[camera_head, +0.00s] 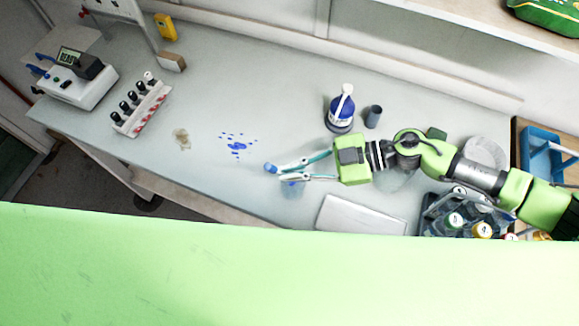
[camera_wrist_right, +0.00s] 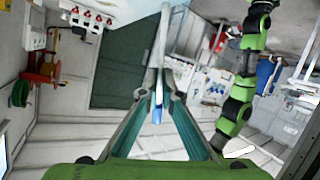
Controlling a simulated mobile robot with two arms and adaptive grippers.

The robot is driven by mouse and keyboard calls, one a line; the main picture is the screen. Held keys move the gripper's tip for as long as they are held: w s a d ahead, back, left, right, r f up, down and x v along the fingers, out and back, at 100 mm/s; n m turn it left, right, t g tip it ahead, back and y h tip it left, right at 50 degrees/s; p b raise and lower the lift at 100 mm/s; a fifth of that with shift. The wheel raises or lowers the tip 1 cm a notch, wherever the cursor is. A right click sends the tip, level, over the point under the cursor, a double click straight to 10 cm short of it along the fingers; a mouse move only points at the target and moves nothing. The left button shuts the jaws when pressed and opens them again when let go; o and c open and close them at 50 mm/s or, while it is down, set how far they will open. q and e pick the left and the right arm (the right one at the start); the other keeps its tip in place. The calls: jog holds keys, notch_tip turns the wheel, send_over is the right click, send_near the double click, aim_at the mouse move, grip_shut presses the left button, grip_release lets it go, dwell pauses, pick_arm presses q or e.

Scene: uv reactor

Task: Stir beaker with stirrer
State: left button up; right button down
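My right gripper (camera_head: 279,173) reaches in from the right above the bench. Its teal fingers close around a thin white stirrer with a blue end (camera_head: 270,168). I cannot tell whether the stirrer is inside the beaker. My left gripper is not seen in either view.
Blue spill spots (camera_head: 237,146) and a brownish patch (camera_head: 181,138) lie left of the gripper. A blue-white bottle (camera_head: 341,112) and dark cup (camera_head: 373,117) stand behind it. A pale flat plate (camera_head: 361,215) lies near the front edge. A vial rack (camera_head: 141,107) stands left.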

jog(key=shift+w, duration=0.1)
jog(key=shift+s+a+r, duration=0.45)
jog(key=shift+a+r, duration=0.1)
jog(key=shift+r, duration=0.95)
jog(key=shift+s+a+r, duration=0.4)
jog(key=shift+a+r, duration=0.1)
jog(key=shift+r, duration=1)
jog(key=shift+s+a+r, duration=0.45)
jog(key=shift+a+r, duration=0.1)
jog(key=shift+r, duration=0.95)
jog(key=shift+r, duration=2.5)
jog(key=shift+w, duration=0.1)
